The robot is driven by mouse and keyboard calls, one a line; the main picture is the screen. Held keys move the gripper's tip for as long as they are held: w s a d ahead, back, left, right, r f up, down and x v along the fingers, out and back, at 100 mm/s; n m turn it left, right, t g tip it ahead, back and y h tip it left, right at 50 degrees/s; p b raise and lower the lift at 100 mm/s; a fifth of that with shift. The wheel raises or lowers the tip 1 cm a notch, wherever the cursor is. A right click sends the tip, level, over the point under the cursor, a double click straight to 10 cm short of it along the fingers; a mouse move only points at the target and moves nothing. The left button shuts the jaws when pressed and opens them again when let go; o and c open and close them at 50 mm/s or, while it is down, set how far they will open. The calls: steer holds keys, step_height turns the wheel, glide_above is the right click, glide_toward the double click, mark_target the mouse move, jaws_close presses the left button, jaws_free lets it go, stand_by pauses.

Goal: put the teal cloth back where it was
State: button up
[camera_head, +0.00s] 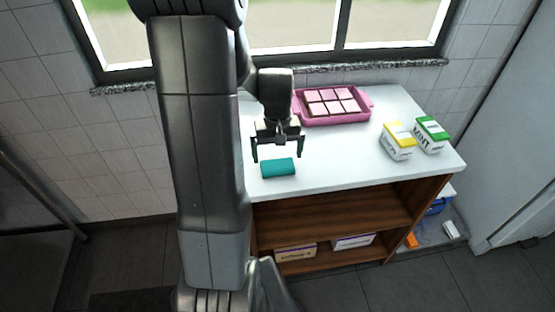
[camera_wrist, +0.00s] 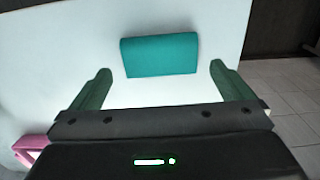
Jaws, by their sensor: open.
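The teal cloth (camera_head: 278,169) lies folded on the white countertop near its front edge, left of the middle of what shows. My gripper (camera_head: 278,155) is open and empty, above and just behind the cloth. In the wrist view the cloth (camera_wrist: 159,55) lies beyond the two spread fingertips of my gripper (camera_wrist: 160,75), roughly centred between them. The fingers appear apart from the cloth. My arm hides the left part of the counter in the head view.
A pink tray (camera_head: 368,107) with several pale pink squares stands at the back of the counter. A yellow-topped carton (camera_head: 397,141) and a green-topped mint carton (camera_head: 431,134) stand at the right. The counter (camera_head: 340,160) is clear between cloth and cartons. Shelves below hold labelled boxes (camera_head: 296,252).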

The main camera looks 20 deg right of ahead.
mark_target(277, 165)
step_height(277, 165, up, 8)
stand_by(0.5)
